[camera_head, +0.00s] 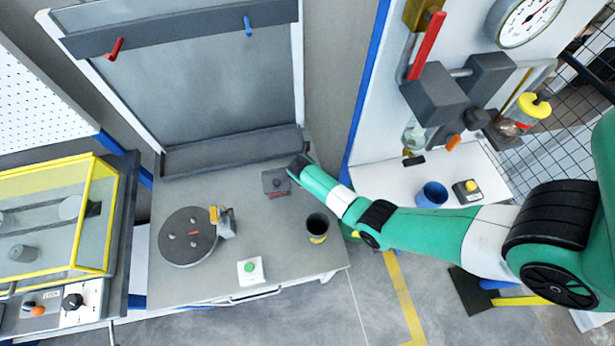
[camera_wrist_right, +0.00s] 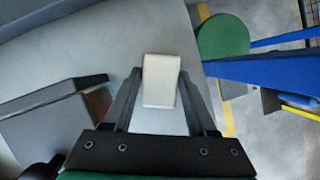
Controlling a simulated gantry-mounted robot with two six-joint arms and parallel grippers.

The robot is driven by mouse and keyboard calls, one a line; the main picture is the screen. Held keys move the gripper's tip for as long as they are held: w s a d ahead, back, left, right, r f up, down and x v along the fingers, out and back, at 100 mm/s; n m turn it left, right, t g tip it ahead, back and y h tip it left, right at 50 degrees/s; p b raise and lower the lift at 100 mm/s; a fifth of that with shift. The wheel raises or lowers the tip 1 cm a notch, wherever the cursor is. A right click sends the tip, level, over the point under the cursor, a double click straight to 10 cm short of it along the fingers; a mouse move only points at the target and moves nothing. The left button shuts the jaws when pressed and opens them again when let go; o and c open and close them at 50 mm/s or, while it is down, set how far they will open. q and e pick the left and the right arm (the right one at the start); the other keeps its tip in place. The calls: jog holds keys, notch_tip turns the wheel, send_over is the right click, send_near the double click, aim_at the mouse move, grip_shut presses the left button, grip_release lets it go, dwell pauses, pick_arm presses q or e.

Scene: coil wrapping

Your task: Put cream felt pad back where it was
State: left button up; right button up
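The cream felt pad (camera_wrist_right: 161,82) is a small pale block between the two fingertips of my right gripper (camera_wrist_right: 160,76) in the right wrist view. The fingers lie against its two sides, and it is held above the grey worktop. In the head view my right gripper (camera_head: 297,167) is over the back right of the workbench, beside a dark box (camera_head: 275,183). The pad cannot be made out there. My left gripper is in neither view.
The workbench (camera_head: 180,284) carries a dark round turntable (camera_head: 187,237) with a small clamp beside it, a dark cup (camera_head: 317,228) and a white block with a green button (camera_head: 251,270). A yellow-framed case (camera_head: 52,223) stands left.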

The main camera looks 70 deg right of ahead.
jog(key=shift+o, duration=1.4)
jog(key=p+v, duration=0.5)
jog(key=v, duration=0.7)
jog(key=shift+r, duration=0.15)
